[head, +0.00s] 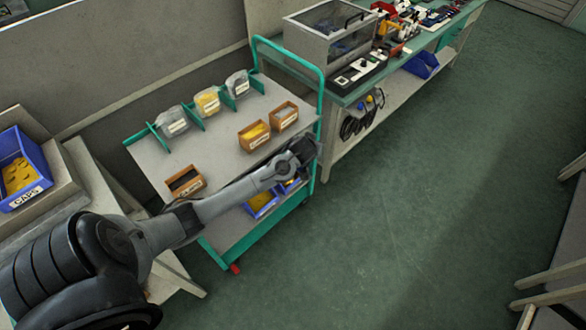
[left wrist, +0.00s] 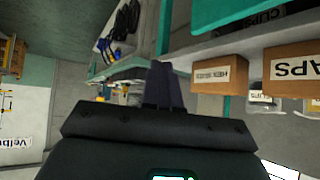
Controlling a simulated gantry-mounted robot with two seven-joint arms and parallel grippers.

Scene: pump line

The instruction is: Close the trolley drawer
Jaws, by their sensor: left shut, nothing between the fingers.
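The trolley (head: 215,145) has a green frame and a grey top, and stands left of the workbench. My left arm reaches across its front side. My left gripper (head: 308,150) is by the trolley's right front corner post. In the left wrist view its dark fingers (left wrist: 165,84) are together with nothing between them. My arm hides much of the trolley's front, so how far out the drawer stands is unclear. My right gripper is not seen.
Blue bins (head: 262,203) sit lower down. The workbench (head: 345,99) with a machine (head: 325,34) is close to the trolley's right. The green floor (head: 400,210) in front is clear.

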